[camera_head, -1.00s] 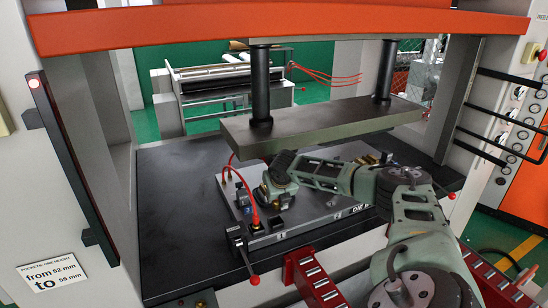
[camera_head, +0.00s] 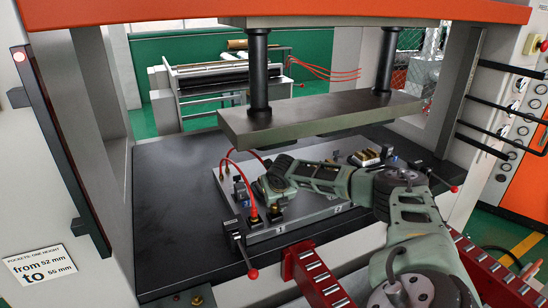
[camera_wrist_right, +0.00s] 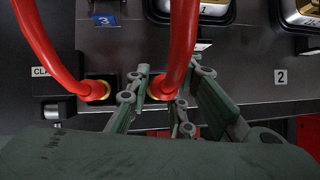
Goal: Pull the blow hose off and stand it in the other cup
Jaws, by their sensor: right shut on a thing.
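Two red hoses show in the right wrist view. One hose (camera_wrist_right: 49,55) curves down on the left to a brass end beside a dark block. The other red hose (camera_wrist_right: 183,40) comes down between the fingers of my right gripper (camera_wrist_right: 157,103), which is shut on it near its brass end (camera_wrist_right: 157,88). I cannot tell whether that end is seated or lifted. In the head view my right gripper (camera_head: 273,194) is low over the front left corner of the die plate (camera_head: 318,212), beside a red hose (camera_head: 250,185) that arcs down. My left gripper is not in view.
The thick press platen (camera_head: 320,115) hangs above my right arm on two dark columns. A black lever with a red knob (camera_head: 253,274) stands at the plate's front left. Red roller rails (camera_head: 318,278) lie in front. The black bed (camera_head: 175,200) is clear on the left.

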